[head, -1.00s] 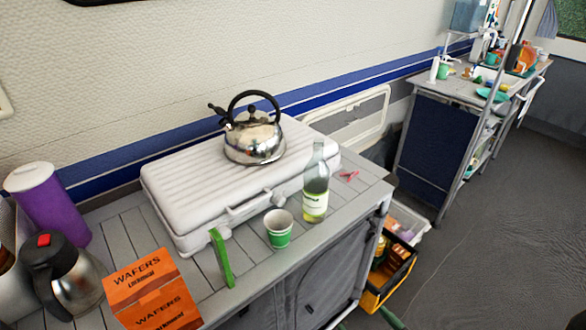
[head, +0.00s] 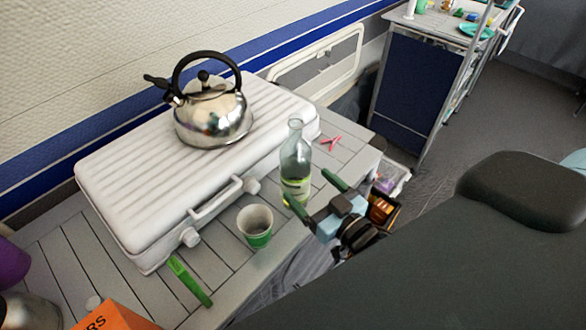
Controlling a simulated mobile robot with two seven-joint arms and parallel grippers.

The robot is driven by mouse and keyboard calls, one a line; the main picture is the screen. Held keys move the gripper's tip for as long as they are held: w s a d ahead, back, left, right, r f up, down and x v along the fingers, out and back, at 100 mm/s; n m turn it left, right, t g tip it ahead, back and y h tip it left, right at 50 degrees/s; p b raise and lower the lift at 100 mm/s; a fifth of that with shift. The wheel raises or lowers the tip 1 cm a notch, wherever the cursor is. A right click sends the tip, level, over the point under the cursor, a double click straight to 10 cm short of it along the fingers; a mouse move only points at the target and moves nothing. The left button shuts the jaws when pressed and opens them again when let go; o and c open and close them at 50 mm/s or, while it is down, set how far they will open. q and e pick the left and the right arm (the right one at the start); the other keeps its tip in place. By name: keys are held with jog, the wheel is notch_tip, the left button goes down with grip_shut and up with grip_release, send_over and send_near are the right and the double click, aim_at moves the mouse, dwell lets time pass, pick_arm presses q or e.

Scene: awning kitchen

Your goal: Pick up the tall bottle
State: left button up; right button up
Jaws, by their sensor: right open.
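The tall bottle (head: 295,165) is clear glass with a yellow-green label. It stands upright on the slatted counter, in front of the white case's right end. My right gripper (head: 314,196) has green fingers and is open. It is at the counter's front edge, close to the bottle on its right side. One finger overlaps the bottle's lower part in the picture, and the other shows to the right of the bottle. I cannot tell whether it touches the bottle. My left gripper is not in view.
A paper cup (head: 255,226) stands just left of the bottle. A white case (head: 150,170) with a kettle (head: 212,112) on it lies behind. A green clip-like item (head: 190,281), an orange wafers box (head: 112,316) and a small red item (head: 331,142) lie on the counter (head: 235,277).

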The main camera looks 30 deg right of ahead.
aim_at(290, 168)
jog(key=shift+w+a+r, duration=0.1)
jog(key=shift+w, duration=0.4)
jog(key=shift+w+a, duration=0.1)
jog(key=shift+w, duration=0.65)
jog(key=w, duration=0.2)
jog(key=w+a+p, duration=0.1)
jog(key=w, duration=0.2)
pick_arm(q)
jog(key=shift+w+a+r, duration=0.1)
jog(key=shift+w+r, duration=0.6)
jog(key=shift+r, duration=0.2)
pick_arm(e)
jog(key=shift+c, duration=0.3)
jog(key=shift+r, duration=0.1)
jog(key=c, duration=1.2)
jog(key=shift+o, duration=0.2)
